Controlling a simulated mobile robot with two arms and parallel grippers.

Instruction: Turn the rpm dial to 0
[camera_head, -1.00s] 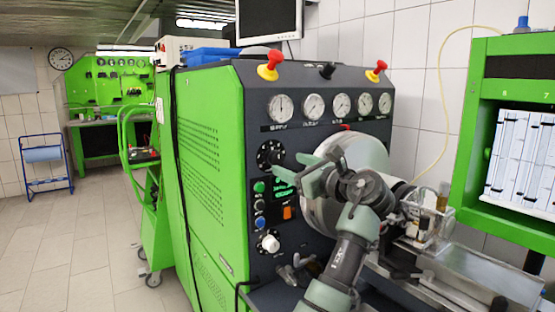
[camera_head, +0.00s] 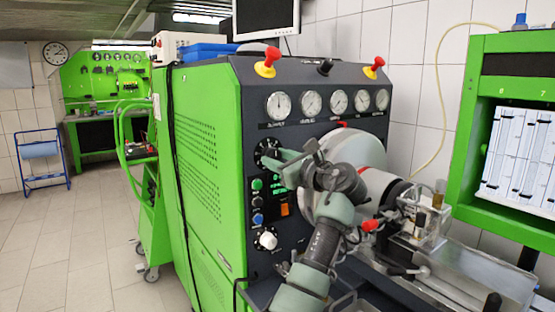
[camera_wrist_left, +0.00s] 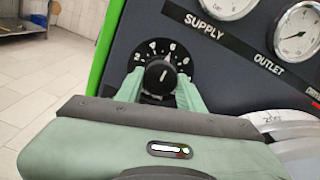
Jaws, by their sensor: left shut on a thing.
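The rpm dial (camera_head: 266,147) is a round black knob with a white-numbered scale, on the dark front panel below the left gauge. In the left wrist view the knob (camera_wrist_left: 158,76) sits between the two green fingers of my left gripper (camera_wrist_left: 161,82), which is shut on it. A white line on the knob points up and slightly right, roughly between the 4 and the 6; the exact reading is unclear. The head view also shows my left gripper (camera_head: 272,160) at the dial, its fingers covering the dial's lower part. My right gripper is not in view.
Coloured buttons (camera_head: 258,202), a green display and a white knob (camera_head: 267,240) lie below the dial. Gauges (camera_head: 312,103) line the panel above. A large grey drum (camera_head: 362,153) stands close right of my arm. The floor at left is open.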

